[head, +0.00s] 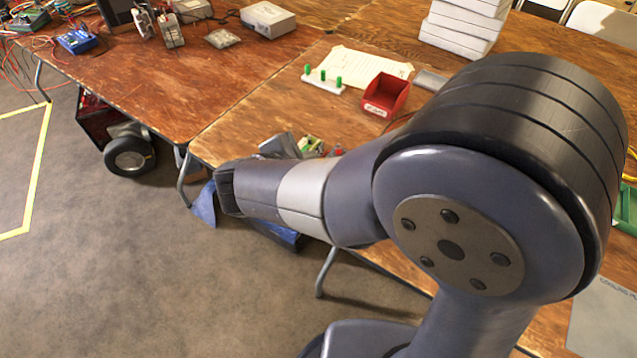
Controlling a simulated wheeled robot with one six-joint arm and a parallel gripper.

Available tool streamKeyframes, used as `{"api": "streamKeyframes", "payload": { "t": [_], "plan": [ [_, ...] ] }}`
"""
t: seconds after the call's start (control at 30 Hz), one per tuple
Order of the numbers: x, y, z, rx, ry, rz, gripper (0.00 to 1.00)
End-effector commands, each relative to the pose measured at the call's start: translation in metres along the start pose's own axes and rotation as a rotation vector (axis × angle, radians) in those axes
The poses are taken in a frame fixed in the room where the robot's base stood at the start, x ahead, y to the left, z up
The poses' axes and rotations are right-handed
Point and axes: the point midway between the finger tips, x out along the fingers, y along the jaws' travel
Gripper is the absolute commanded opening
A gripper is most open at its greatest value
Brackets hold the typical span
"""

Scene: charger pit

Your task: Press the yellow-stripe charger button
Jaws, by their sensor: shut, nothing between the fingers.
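I cannot make out a yellow-stripe charger button in the head view. Small green and yellow parts (312,146) and a small red part (337,151) show on the table just behind my arm, partly hidden by it. They are too small to identify. A grey shape (281,145) sits beside them, and I cannot tell what it is. My arm crosses the middle and right of the view in front of the table. My gripper's fingers do not show.
A wooden table (250,119) holds a white block with green pegs (322,80), a red bin (386,95), a paper sheet (362,66) and a white box stack (464,25). Electronics lie at the back left. A wheeled thing (128,156) stands under the table. Open floor lies front left.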

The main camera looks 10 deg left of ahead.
Motion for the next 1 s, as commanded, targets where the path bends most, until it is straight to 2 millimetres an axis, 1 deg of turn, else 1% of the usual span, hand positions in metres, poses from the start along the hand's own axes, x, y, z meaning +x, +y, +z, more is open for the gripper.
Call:
{"api": "streamKeyframes", "payload": {
  "t": [0.03, 0.3, 0.5, 0.67, 1.0],
  "plan": [
    [0.006, -0.005, -0.005, -0.001, -0.001, -0.001, 0.0],
    [0.033, -0.025, -0.025, -0.001, 0.0, -0.001, 0.0],
    [0.05, -0.037, -0.037, 0.0, -0.001, -0.001, 0.0],
    [0.054, -0.04, -0.04, 0.0, 0.0, 0.0, 0.0],
    [0.054, -0.039, -0.039, 0.0, 0.0, 0.0, 0.0]
  ]
}}
